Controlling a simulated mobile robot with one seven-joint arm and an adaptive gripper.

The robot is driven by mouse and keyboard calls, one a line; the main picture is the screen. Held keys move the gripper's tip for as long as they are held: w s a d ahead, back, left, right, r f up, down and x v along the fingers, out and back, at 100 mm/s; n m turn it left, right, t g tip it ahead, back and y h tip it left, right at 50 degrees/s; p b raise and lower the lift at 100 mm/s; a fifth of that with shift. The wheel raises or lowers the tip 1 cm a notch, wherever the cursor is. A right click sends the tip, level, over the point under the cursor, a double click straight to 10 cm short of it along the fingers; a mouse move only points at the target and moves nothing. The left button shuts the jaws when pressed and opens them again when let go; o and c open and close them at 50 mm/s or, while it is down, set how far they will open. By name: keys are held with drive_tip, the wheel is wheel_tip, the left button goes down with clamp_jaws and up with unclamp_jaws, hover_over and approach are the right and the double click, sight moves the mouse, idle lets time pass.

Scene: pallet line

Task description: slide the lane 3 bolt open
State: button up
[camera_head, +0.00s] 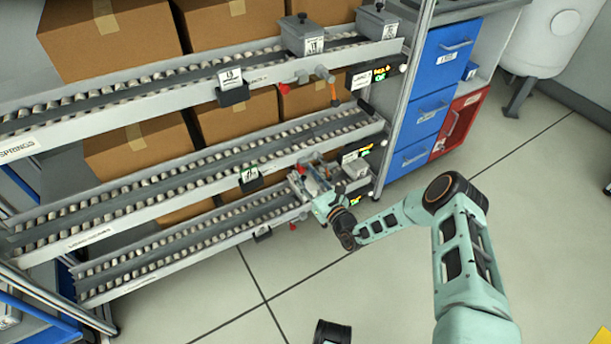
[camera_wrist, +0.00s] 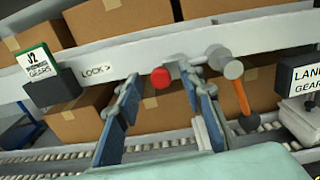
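My gripper (camera_head: 312,187) is at the right end of the middle rail in the head view. In the wrist view its two blue fingers (camera_wrist: 160,84) are apart, with nothing held. A red knob (camera_wrist: 161,77) shows between the fingertips, on a grey rail (camera_wrist: 130,62); I cannot tell whether they touch it. "LOCK >" is printed left of the knob. A grey round-ended bolt handle (camera_wrist: 217,59) is right of the knob, and an orange handle (camera_wrist: 238,97) hangs beside it. A sign reading about "J2 GEARS" (camera_wrist: 39,64) is at left. No "lane 3" label is clearly readable.
The rack's top rail (camera_head: 150,98) has its own red knob (camera_head: 284,88) and orange handle (camera_head: 332,92). A lower roller lane (camera_head: 170,263) runs below. Cardboard boxes (camera_head: 140,145) fill the rack. Blue drawers (camera_head: 440,52) stand at right. Floor (camera_head: 330,285) in front is largely clear.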

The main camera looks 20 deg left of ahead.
clamp_jaws()
idle(0.5)
